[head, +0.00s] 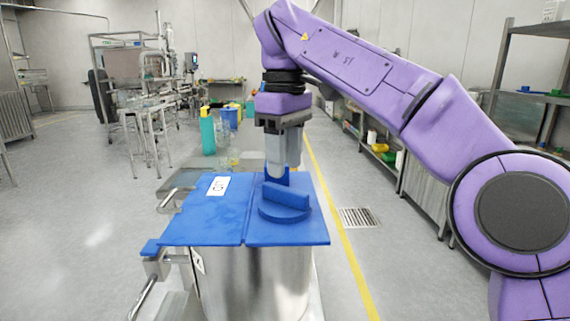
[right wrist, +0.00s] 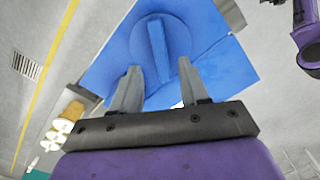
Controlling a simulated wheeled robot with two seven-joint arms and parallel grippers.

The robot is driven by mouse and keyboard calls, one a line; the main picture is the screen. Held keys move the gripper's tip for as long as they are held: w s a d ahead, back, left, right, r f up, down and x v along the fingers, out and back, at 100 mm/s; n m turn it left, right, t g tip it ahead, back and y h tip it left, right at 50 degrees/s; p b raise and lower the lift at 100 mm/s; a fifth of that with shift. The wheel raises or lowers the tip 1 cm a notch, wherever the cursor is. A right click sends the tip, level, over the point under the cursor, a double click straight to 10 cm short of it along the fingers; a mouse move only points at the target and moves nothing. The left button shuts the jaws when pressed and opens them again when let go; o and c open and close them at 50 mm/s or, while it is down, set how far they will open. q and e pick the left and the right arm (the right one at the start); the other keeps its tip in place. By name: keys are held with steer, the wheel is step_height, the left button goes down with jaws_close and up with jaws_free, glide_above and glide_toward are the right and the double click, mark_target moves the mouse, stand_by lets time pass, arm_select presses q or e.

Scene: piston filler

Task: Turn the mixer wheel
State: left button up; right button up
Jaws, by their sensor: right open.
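The mixer wheel (head: 285,201) is a round blue disc with a raised bar handle across it. It sits on the right part of the blue lid (head: 208,222) of a steel vessel (head: 262,280). In the right wrist view the wheel (right wrist: 176,32) is straight ahead, its bar (right wrist: 159,50) running lengthwise between the fingers' directions. My right gripper (head: 283,168) points down just behind the wheel in the head view. Its two fingers (right wrist: 160,80) are apart with nothing visible between them. Whether the fingertips touch the lid is unclear. My left gripper is not in view.
Steel rails and a blue tab (head: 151,248) stand at the vessel's left side. Behind it are a teal bottle (head: 208,135) and a blue container (head: 230,117). Shelves line the right wall. Open floor with a yellow line (head: 343,235) lies to the right.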

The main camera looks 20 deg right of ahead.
mark_target(285, 187)
arm_select(q)
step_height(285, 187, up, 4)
steer(key=p, duration=0.3)
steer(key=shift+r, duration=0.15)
arm_select(e)
step_height(285, 187, up, 5)
steer(key=shift+r, duration=0.15)
